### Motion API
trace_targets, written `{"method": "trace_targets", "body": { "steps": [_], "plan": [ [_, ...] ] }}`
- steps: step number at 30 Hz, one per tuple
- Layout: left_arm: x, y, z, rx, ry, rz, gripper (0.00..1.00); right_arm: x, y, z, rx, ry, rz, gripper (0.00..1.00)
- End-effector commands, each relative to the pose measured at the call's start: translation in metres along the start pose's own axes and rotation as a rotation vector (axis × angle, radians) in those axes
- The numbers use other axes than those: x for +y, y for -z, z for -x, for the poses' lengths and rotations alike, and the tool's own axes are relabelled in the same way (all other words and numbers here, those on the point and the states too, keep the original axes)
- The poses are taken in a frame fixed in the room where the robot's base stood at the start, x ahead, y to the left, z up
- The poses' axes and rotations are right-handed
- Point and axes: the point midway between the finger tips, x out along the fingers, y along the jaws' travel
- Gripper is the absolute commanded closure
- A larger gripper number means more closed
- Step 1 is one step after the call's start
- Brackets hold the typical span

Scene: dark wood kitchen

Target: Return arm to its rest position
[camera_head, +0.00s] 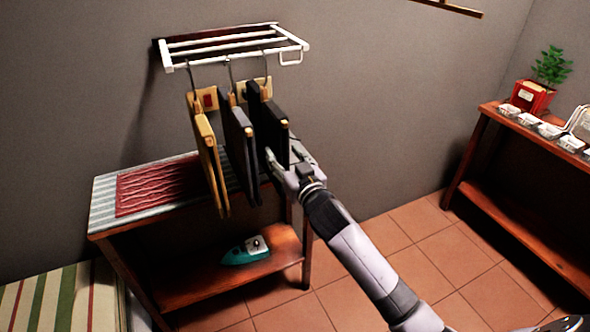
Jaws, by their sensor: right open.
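My right arm reaches in from the lower right. Its gripper (282,163) is open, close to the black hanging garment (270,125) on the right of the row. I cannot tell whether the fingers touch it. A dark grey garment (240,145) and a tan one (207,155) hang to its left. All hang by hooks from the white wall rack (230,42). My left gripper does not show.
Behind the garments stands a wooden table (115,232) with a striped mat (105,200) and red cloth (160,185). A teal iron (246,251) sits on its lower shelf. A wooden shelf unit (500,205) with a potted plant (550,68) stands right. Tiled floor between is clear.

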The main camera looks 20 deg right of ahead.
Motion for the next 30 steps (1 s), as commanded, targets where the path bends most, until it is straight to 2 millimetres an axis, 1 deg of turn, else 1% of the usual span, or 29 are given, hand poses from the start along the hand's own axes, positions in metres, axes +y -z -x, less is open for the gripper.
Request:
{"method": "trace_targets", "body": {
  "steps": [1,3,6,9,12,15,19,21,23,26,27,29,30],
  "plan": [
    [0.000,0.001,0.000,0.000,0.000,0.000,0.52,-0.001,-0.002,0.013,-0.002,0.002,-0.001,0.52],
    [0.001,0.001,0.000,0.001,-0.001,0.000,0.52,0.000,-0.001,0.028,-0.002,0.001,-0.002,0.52],
    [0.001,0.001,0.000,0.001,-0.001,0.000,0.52,0.000,-0.001,0.047,-0.002,0.001,0.000,0.52],
    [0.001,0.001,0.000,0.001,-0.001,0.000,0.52,0.000,-0.001,0.062,-0.001,0.001,-0.001,0.52],
    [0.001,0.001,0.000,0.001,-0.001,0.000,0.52,0.000,0.000,0.072,0.000,0.000,-0.001,0.52],
    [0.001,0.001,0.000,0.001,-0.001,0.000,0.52,0.000,0.000,0.078,0.001,0.001,0.000,0.52],
    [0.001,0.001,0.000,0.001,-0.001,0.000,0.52,0.000,0.000,0.079,0.000,0.000,0.000,0.52],
    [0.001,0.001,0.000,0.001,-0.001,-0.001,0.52,0.001,-0.008,0.078,-0.014,-0.001,0.002,0.52],
    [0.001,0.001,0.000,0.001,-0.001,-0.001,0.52,0.002,-0.025,0.076,-0.045,-0.004,0.006,0.52],
    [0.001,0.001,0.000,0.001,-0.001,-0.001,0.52,0.006,-0.076,0.075,-0.136,-0.011,0.020,0.52],
    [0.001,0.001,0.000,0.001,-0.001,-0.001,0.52,0.008,-0.103,0.076,-0.186,-0.014,0.026,0.52],
    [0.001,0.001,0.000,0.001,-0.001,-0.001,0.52,0.010,-0.149,0.080,-0.266,-0.017,0.037,0.52],
    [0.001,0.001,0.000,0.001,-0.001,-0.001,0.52,0.012,-0.180,0.086,-0.321,-0.017,0.044,0.52]
  ]
}}
